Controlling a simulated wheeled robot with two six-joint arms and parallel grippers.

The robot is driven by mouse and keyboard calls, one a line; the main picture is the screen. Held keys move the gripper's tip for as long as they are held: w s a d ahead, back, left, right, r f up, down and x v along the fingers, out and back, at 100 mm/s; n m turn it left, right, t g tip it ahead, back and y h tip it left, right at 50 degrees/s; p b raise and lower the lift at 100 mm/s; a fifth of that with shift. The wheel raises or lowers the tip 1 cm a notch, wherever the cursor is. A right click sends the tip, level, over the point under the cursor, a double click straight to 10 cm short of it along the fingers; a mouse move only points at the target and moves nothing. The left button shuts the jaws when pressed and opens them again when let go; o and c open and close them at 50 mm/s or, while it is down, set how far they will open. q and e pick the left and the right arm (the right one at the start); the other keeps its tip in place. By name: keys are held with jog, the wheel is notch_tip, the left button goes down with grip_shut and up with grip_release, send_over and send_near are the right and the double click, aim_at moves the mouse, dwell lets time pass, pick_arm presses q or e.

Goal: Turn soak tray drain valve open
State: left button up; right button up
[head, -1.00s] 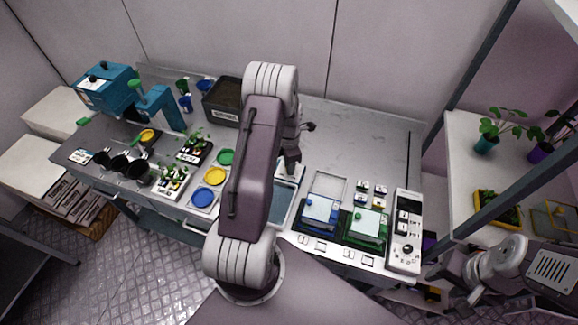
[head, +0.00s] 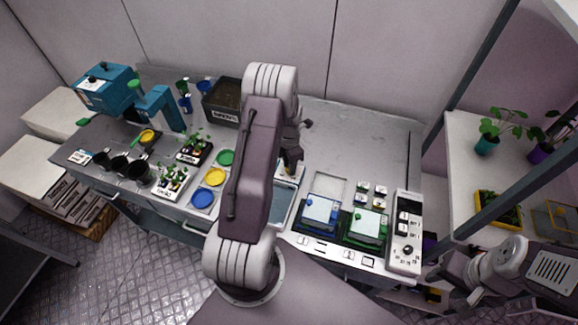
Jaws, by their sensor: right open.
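The soak tray (head: 284,203) is a blue-grey basin near the table's front edge, partly hidden behind my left arm. My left gripper (head: 292,166) points down at the tray's back right corner. A small orange-brown patch shows beside its fingertips; I cannot tell if it is the drain valve, and no valve is clearly visible. Whether the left jaws are apart or closed is too small to see. My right gripper (head: 455,283) is open at the lower right, beyond the table's right end and away from the tray.
A blue box (head: 320,213) and a green box (head: 367,227) stand right of the tray, with a white control panel (head: 405,232) beyond. Coloured dishes, including a yellow one (head: 215,177), and seedling trays lie to the left. The table's back right (head: 365,140) is clear.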

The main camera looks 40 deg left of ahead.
pick_arm(q)
jog(key=shift+o, duration=0.7)
jog(key=shift+s+d, duration=0.1)
jog(key=shift+r, duration=0.3)
notch_tip(320, 180, up, 8)
jog(key=b, duration=0.1)
jog(key=shift+r+b, duration=0.2)
jog(key=shift+b, duration=0.2)
